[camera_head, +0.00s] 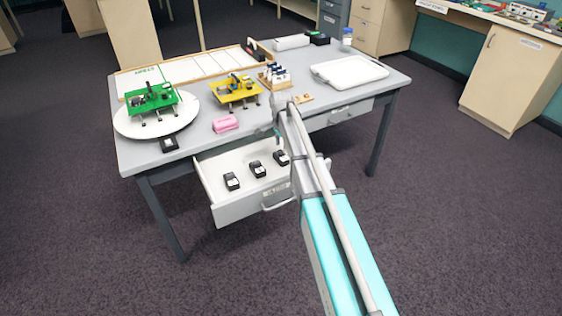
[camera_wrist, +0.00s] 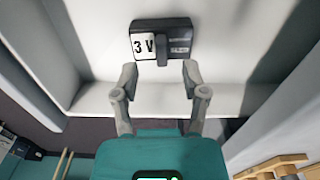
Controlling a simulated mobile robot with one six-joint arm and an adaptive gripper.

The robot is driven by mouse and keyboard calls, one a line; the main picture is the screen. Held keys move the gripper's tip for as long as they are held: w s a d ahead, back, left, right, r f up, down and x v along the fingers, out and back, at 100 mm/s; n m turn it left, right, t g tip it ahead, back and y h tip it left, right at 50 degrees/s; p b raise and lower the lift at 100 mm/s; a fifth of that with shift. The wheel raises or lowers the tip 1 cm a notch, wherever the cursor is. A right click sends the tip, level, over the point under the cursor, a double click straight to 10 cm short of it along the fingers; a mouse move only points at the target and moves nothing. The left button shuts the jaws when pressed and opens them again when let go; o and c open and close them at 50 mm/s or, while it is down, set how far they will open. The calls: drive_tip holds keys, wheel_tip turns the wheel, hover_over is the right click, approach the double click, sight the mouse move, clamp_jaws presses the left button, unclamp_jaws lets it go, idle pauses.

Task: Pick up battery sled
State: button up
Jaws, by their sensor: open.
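A black battery sled (camera_wrist: 179,36) with a white "3 V" label lies in the open drawer, near the top of the wrist view. My gripper (camera_wrist: 160,72) is open and empty, its fingertips just short of the sled, one toward each side of it. I cannot see them touching it. In the head view, several dark sleds lie in a row in the drawer: a left one (camera_head: 232,181), a middle one (camera_head: 258,169) and a right one (camera_head: 281,158). My arm reaches over the right part of the drawer and partly hides it.
The open drawer (camera_head: 206,181) hangs from the grey table (camera_head: 134,155). On the table are a green model (camera_head: 160,99) on a white disc, a yellow model (camera_head: 236,90), a pink object (camera_head: 225,124), a black piece (camera_head: 169,144) and a white tray (camera_head: 349,72). Floor in front is clear.

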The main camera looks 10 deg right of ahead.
sight(282, 156)
drive_tip(key=shift+f+b, duration=1.4)
drive_tip(key=shift+f, duration=0.25)
clamp_jaws()
